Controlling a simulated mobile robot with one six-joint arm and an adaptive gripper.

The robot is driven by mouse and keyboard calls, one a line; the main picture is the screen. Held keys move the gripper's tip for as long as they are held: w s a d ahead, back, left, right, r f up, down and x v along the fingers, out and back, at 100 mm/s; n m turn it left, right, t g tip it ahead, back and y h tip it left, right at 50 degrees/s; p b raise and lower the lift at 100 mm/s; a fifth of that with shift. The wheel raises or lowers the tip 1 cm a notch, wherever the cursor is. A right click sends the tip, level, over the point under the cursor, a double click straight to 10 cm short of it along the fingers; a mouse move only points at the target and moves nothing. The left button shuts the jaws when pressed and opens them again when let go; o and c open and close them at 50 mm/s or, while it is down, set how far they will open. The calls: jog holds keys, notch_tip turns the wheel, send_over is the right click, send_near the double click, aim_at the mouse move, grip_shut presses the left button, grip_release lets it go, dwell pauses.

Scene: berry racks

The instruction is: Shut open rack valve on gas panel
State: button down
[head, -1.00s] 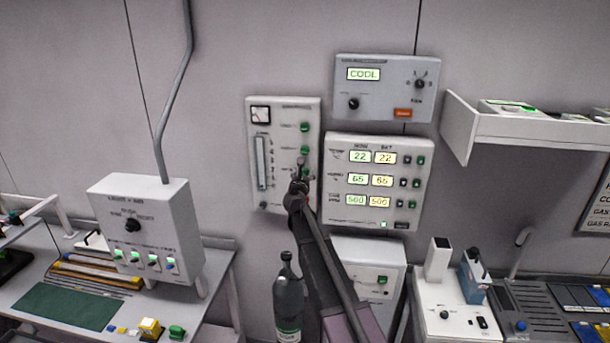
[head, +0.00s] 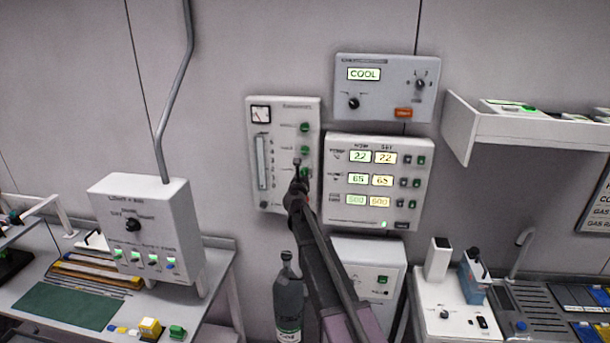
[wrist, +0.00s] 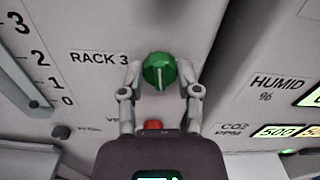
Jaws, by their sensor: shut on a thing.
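The gas panel (head: 257,112) is a pale wall box with a dial, a flow tube and a column of green knobs. In the wrist view the green RACK 3 knob (wrist: 159,72) shows a pale, roughly upright mark. My gripper (wrist: 161,68) is shut on this knob, with one finger at its left side and one at its right. In the head view my gripper (head: 298,170) covers the lower knob area. Two green knobs, upper (head: 305,127) and lower (head: 304,150), show above it.
A red button (wrist: 153,125) sits below the held knob. A climate display box (head: 340,205) is close on the right, and a COOL controller (head: 380,70) is above it. A gas cylinder (head: 287,297) stands below. A light box (head: 145,205) is on the left.

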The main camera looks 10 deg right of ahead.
jog(key=n, duration=0.4)
jog(key=shift+w, duration=0.1)
jog(key=n, duration=0.4)
jog(key=shift+n, duration=0.4)
jog(key=n, duration=0.3)
jog(key=shift+a+n, duration=0.1)
jog(key=shift+n, duration=0.2)
jog(key=shift+f+n, duration=0.1)
jog(key=shift+n, duration=1.9)
jog(key=shift+w, duration=0.1)
jog(key=shift+c, duration=1.5)
grip_release()
jog(key=shift+s, duration=0.2)
